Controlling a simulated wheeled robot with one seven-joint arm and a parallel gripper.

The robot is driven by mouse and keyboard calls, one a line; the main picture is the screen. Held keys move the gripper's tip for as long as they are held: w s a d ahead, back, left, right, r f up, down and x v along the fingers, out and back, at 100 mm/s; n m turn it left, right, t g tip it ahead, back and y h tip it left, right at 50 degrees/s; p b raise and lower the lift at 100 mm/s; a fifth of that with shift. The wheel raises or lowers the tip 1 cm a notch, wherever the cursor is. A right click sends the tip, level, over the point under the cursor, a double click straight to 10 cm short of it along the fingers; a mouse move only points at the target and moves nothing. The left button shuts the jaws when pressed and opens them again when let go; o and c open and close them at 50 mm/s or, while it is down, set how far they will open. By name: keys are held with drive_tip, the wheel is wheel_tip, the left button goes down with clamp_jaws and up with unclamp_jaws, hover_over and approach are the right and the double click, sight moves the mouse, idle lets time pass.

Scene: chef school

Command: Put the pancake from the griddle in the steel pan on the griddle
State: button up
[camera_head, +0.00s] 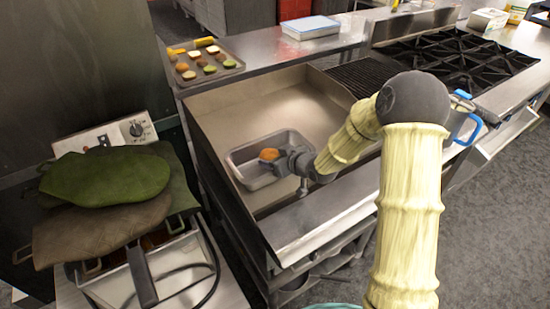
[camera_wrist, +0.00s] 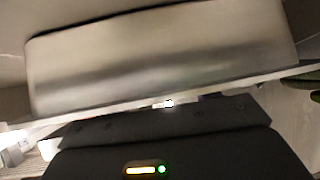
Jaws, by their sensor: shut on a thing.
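The steel pan (camera_head: 238,170) is a rectangular metal tray on the griddle plate (camera_head: 262,109). Its wall also fills much of the wrist view (camera_wrist: 160,55), very close to the camera. The small orange-brown pancake (camera_head: 268,154) shows within the pan's outline, at the tips of my gripper (camera_head: 279,160). My gripper reaches in from the right over the pan's rim and is shut, apparently on the pancake. In the wrist view the pan's rim hides the fingers and the pancake, so their contact and the pancake's height above the pan floor cannot be seen.
A tray of several small food pieces (camera_head: 204,67) stands on the back ledge, beside a lidded container (camera_head: 310,27). A burner range (camera_head: 455,58) is at the right. Green and brown mitts (camera_head: 105,177) lie over a fryer at the left. Bare griddle surrounds the pan.

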drive_tip(key=shift+s+d+f, duration=0.1)
drive_tip(key=shift+f, duration=0.05)
drive_tip(key=shift+s+f+b, duration=0.15)
drive_tip(key=shift+f+b, duration=0.1)
drive_tip(key=shift+b, duration=0.1)
